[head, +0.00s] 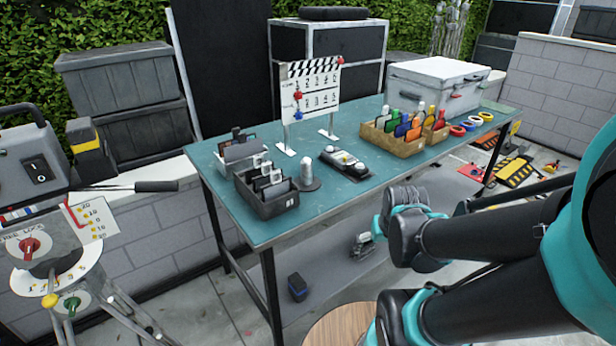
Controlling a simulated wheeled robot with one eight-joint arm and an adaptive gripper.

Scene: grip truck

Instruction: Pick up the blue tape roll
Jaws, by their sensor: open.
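The blue tape roll (468,126) lies flat near the far right end of the teal-topped table (345,206). My arm's black and teal links fill the lower right of the head view, in front of the table. My gripper's fingers do not show, so its place relative to the roll cannot be seen.
Left of the rolls stands a cardboard organizer (397,144) with bottles and colored items. A white case (437,83) stands behind it. A clapper-style board (311,91), a grey device (345,162) and a black bin (267,194) occupy the table's left half.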

